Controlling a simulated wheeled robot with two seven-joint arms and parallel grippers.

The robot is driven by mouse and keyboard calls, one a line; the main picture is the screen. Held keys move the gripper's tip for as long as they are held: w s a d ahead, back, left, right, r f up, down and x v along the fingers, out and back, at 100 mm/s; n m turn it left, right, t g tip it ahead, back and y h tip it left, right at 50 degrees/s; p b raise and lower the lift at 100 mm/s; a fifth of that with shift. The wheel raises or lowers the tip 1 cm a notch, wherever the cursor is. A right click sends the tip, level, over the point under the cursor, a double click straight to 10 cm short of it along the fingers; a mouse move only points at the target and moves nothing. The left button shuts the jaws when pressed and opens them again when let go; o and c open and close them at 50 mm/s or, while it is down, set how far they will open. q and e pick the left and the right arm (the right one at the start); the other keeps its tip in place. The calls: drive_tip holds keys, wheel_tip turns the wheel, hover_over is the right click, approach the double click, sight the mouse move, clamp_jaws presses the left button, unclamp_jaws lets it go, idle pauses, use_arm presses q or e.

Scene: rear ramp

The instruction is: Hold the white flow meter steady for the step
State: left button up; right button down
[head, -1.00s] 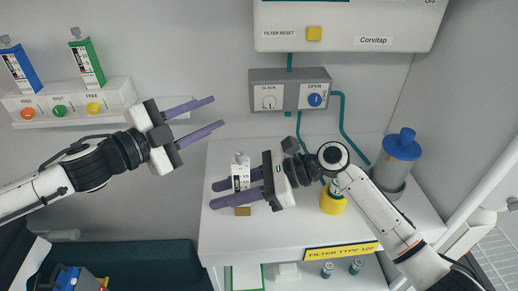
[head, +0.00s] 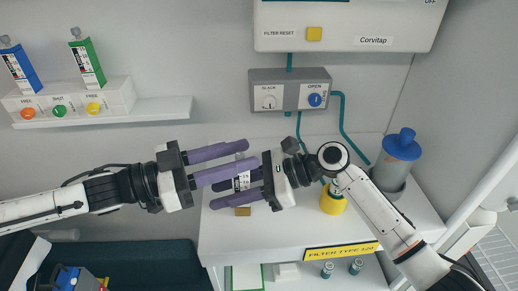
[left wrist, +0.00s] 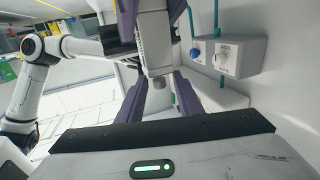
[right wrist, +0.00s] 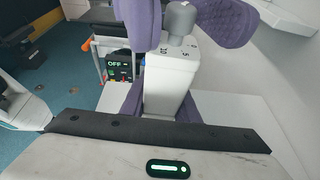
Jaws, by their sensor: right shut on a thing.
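The white flow meter (head: 242,181) stands upright above the white counter, partly hidden by purple fingers in the head view. My right gripper (head: 215,191) is shut on its body. The right wrist view shows the meter's white body (right wrist: 172,85) between those fingers, with a grey knob on top. My left gripper (head: 254,160) is open, its fingers reaching across the meter's upper part. In the right wrist view the left fingers are on either side of the knob, apparently apart from it. The left wrist view shows the meter (left wrist: 157,50) between the open left fingers.
A grey valve box (head: 290,90) is on the wall behind. A yellow container (head: 333,201) and a blue-capped canister (head: 399,155) stand right on the counter (head: 270,232). A small brown block (head: 243,211) lies near the right gripper. A rack (head: 68,104) holds blue and green meters.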

use_arm(q)
drive_tip(key=shift+x, duration=2.25)
drive_tip(key=shift+c, duration=0.2)
clamp_jaws()
